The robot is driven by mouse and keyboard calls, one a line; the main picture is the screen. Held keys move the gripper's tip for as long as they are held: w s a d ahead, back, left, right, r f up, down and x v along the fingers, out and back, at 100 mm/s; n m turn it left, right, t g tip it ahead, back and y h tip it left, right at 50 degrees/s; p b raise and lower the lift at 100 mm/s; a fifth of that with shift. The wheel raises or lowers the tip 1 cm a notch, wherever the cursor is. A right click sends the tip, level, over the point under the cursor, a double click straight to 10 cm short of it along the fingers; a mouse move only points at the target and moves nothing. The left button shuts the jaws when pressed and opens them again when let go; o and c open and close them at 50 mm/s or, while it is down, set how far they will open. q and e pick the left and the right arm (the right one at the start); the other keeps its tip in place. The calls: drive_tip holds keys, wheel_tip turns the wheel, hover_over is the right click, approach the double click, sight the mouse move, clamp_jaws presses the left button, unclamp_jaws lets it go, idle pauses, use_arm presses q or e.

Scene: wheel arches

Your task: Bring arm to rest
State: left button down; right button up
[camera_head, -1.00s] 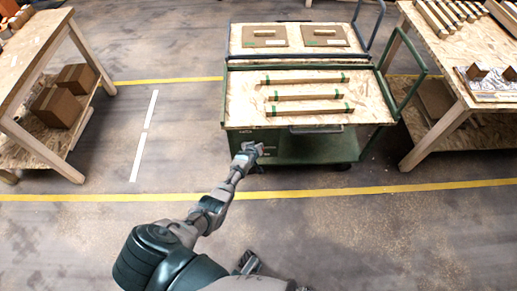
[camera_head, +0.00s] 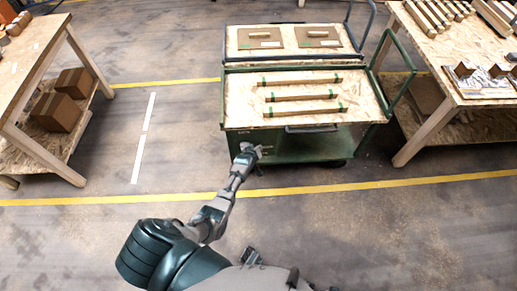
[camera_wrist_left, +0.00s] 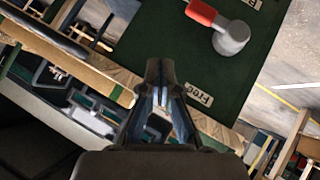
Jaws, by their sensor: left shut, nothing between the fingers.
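My left arm reaches forward from the bottom left in the head view. Its gripper (camera_head: 247,153) is in front of the near edge of the green cart (camera_head: 232,138), low beside its front side. In the left wrist view the fingers of my left gripper (camera_wrist_left: 160,72) are shut with nothing between them. Behind them is a dark green panel (camera_wrist_left: 150,45) with white labels and a grey and red fitting (camera_wrist_left: 229,37). I cannot make out my right gripper in the head view.
The near cart top holds three wooden bars (camera_head: 300,97) with green ends. A second cart top behind it carries two brown panels (camera_head: 318,37). Wooden tables stand at left (camera_head: 20,60) and right (camera_head: 440,60), with cardboard boxes (camera_head: 56,111) under the left one. Floor around the arm is open.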

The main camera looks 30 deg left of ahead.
use_arm(q)
drive_tip(key=s+d+f+m+g+p, duration=0.1)
drive_tip(key=s+d+f+m+g, duration=0.15)
drive_tip(key=s+f, duration=0.45)
drive_tip(key=s+d+f+m+g, duration=0.1)
drive_tip(key=s+d+f+m, duration=0.2)
drive_tip(key=s, duration=0.7)
drive_tip(key=s+d+f+m+g, duration=0.1)
drive_tip(key=s+d+m, duration=0.1)
drive_tip(key=s, duration=0.7)
drive_tip(key=s+d+f+m+g+h+p, duration=0.1)
drive_tip(key=s+d+m+g, duration=0.1)
drive_tip(key=s, duration=0.7)
drive_tip(key=s+d+f+m+g, duration=0.1)
drive_tip(key=s+d, duration=0.3)
drive_tip(key=s, duration=0.5)
drive_tip(key=shift+s+d+f+m+g+h, duration=0.2)
drive_tip(key=shift+s+f+m+g+h, duration=0.1)
drive_tip(key=shift+m+g, duration=0.2)
use_arm(e)
drive_tip(key=s+f, duration=0.3)
drive_tip(key=f, duration=0.2)
drive_tip(key=shift+d, duration=0.25)
